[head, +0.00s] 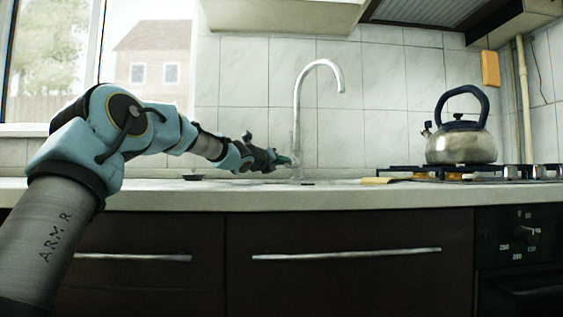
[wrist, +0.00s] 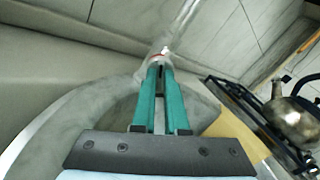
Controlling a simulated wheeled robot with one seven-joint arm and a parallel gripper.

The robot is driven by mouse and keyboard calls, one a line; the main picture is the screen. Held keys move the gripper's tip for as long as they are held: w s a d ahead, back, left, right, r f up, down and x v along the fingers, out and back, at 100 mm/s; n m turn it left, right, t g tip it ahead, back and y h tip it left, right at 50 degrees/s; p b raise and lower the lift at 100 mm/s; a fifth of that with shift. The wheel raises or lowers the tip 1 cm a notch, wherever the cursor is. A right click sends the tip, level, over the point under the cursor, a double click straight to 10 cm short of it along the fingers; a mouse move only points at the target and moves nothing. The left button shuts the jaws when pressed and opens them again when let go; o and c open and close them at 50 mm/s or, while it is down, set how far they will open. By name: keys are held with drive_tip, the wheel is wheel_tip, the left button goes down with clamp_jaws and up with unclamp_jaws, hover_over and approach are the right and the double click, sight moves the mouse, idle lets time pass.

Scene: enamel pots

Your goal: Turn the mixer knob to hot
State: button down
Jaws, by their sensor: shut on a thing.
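The mixer tap (head: 297,112) stands at the back of the counter, with a tall curved spout. In the wrist view the tap body (wrist: 160,52) rises beyond my fingertips, with a small red mark on it. My gripper (head: 291,160) reaches the base of the tap from the left. In the wrist view the green fingers of my gripper (wrist: 160,70) are close together at the tap's lower body, shut on the mixer knob. The knob itself is mostly hidden by the fingers, and I cannot tell its angle.
A steel kettle (head: 461,146) stands on the gas hob (head: 500,172) to the right. A yellow cloth (head: 378,181) lies on the counter (head: 280,197) left of the hob. The sink (wrist: 95,105) lies under my gripper. The tiled wall is close behind the tap.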

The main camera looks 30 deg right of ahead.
drive_tip(key=shift+f+n, duration=0.1)
drive_tip(key=shift+n, duration=1.5)
drive_tip(key=c, duration=0.9)
unclamp_jaws()
drive_tip(key=shift+c, duration=0.2)
drive_tip(key=v, duration=1.1)
